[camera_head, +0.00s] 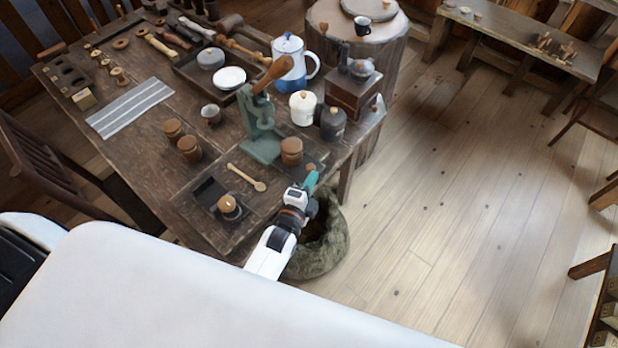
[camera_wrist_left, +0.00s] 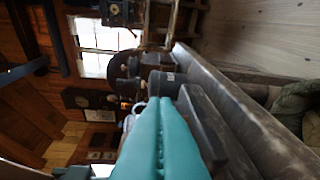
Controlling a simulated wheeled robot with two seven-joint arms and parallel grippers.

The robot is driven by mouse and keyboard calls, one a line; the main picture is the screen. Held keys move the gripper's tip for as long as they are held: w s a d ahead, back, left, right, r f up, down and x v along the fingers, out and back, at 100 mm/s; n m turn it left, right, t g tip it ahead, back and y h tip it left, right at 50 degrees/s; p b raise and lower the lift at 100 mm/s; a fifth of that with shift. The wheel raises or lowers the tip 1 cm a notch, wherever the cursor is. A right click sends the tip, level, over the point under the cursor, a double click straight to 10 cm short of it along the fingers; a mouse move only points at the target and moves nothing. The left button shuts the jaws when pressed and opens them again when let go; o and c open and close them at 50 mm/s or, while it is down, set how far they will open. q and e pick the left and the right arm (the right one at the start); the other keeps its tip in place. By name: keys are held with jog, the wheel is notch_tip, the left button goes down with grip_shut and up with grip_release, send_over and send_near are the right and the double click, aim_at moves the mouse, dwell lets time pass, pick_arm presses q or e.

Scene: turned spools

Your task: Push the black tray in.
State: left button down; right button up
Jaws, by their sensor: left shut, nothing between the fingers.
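My left gripper (camera_head: 310,181) is shut and empty, with teal fingertips pressed together. It is at the table's front right edge, beside the foot of the green lever press (camera_head: 261,130). A small dark, flat piece (camera_head: 320,166), which seems to be the black tray, lies just beyond the fingertips. I cannot tell whether they touch it. In the left wrist view the closed teal fingers (camera_wrist_left: 160,130) fill the lower middle, with a dark, long edge (camera_wrist_left: 205,130) close beside them. My right gripper is not in view.
The wooden table (camera_head: 150,150) holds wooden jars (camera_head: 189,148), a wooden spoon (camera_head: 247,178), a white canister (camera_head: 303,108) and a coffee grinder (camera_head: 354,92). A sack-like basket (camera_head: 325,255) stands on the floor below my left gripper.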

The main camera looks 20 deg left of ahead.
aim_at(297, 178)
pick_arm(q)
jog(key=a, duration=0.1)
jog(key=w+a, duration=0.1)
jog(key=a, duration=0.3)
jog(key=shift+w, duration=0.3)
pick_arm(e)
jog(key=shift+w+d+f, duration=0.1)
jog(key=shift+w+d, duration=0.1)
pick_arm(q)
jog(key=shift+d, duration=0.15)
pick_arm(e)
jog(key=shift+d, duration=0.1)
